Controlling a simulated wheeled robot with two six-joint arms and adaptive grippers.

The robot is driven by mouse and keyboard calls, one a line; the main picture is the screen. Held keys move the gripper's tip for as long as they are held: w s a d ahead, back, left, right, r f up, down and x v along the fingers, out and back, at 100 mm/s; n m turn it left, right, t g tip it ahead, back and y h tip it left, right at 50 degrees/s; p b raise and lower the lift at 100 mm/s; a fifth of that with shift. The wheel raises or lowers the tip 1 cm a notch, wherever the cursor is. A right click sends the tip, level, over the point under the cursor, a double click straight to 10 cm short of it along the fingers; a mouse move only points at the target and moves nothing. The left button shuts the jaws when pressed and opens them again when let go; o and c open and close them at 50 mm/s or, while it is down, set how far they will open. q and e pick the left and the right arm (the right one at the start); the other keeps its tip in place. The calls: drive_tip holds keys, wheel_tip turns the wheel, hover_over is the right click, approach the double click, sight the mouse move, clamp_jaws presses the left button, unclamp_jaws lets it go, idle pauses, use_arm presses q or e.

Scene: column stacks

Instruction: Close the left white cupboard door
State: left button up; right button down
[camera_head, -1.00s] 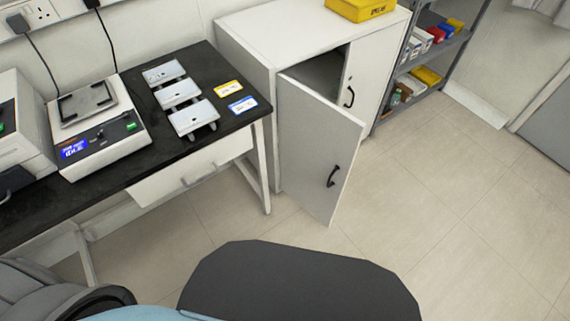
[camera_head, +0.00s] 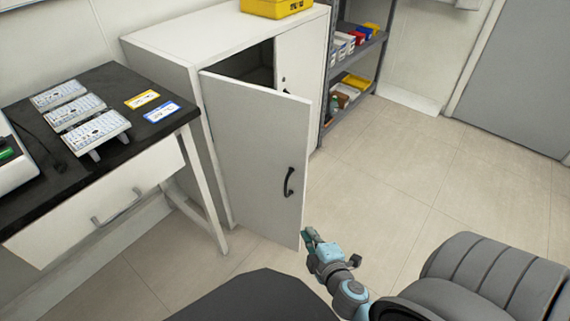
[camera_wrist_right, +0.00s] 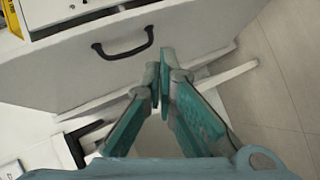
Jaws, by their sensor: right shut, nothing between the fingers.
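The left white cupboard door (camera_head: 245,150) stands ajar, swung out from the white cupboard (camera_head: 165,45), with a dark gap above it. Its black handle (camera_head: 289,181) is near the free edge. In the right wrist view the door (camera_wrist_right: 65,75) and handle (camera_wrist_right: 122,50) lie just beyond my fingertips. My right gripper (camera_head: 308,236) is beside the lower free edge of the door. Its fingers (camera_wrist_right: 160,68) are shut and empty. I cannot tell whether they touch the door. My left gripper is out of view.
The right cupboard door (camera_head: 296,75) looks closed. A black-topped bench (camera_head: 95,155) with a drawer stands to the left. A grey shelf rack (camera_head: 350,55) stands right of the cupboard. A yellow box (camera_head: 275,6) sits on top. The floor (camera_head: 430,170) at right is clear.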

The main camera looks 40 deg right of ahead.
wheel_tip(320, 180, up, 11)
drive_tip(key=w+n+t+h+b, duration=0.1)
drive_tip(key=w+n+t+b, duration=0.1)
drive_tip(key=n+t+b, duration=0.15)
drive_tip(key=p, duration=0.1)
approach(296, 156)
drive_tip(key=w+a, duration=0.2)
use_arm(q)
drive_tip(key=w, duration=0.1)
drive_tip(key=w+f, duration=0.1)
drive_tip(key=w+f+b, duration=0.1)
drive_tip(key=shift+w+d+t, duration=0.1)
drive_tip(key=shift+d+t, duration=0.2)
use_arm(e)
drive_tip(key=shift+m+t, duration=0.45)
drive_tip(key=w+d, duration=0.1)
drive_tip(key=w+d+f, duration=0.1)
drive_tip(key=d, duration=0.1)
drive_tip(key=shift+w+d, duration=0.2)
